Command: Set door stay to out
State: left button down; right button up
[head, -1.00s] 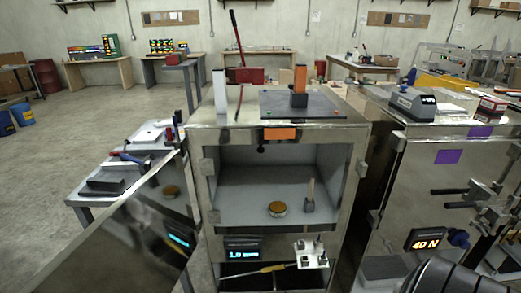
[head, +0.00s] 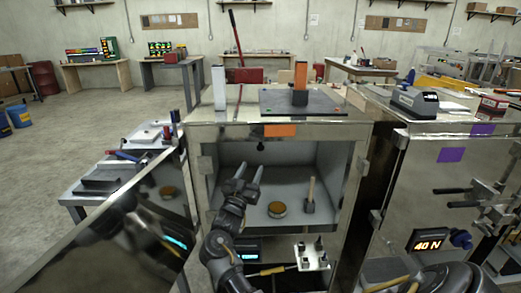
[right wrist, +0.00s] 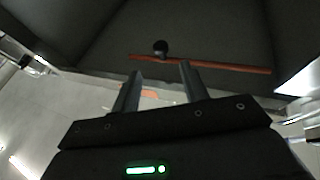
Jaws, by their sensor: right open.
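A small black knob (head: 261,147) hangs under the front top edge of the open cabinet, below an orange label (head: 280,131). In the right wrist view a black knob (right wrist: 160,47) sits beside a thin reddish-orange bar (right wrist: 215,65). I cannot tell which part is the door stay or how it is set. My right gripper (head: 249,168) is open and empty at the cabinet's opening, below the knob and apart from it. In the right wrist view its two fingers (right wrist: 160,72) point toward the bar and knob. My left gripper is not in view.
The cabinet door (head: 130,220) stands swung open to the left. Inside the cabinet are a round brown-topped puck (head: 277,209) and a small upright peg on a block (head: 310,197). A second cabinet (head: 430,185) with a 40 N display stands close on the right.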

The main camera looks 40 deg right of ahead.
aim_at(260, 150)
jog(key=p+x, duration=0.1)
jog(key=x, duration=0.8)
jog(key=shift+w+d+p, duration=0.15)
jog(key=shift+d+p, duration=0.1)
jog(key=shift+p, duration=0.05)
jog(key=shift+w+d+r, duration=0.1)
jog(key=shift+w+d, duration=0.1)
jog(key=shift+d, duration=0.05)
jog(key=shift+w+d+r, duration=0.1)
jog(key=shift+d, duration=0.15)
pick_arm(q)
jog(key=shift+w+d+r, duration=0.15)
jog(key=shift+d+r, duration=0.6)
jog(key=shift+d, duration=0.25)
pick_arm(e)
jog(key=shift+c, duration=0.4)
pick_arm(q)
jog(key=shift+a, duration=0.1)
pick_arm(e)
grip_shut()
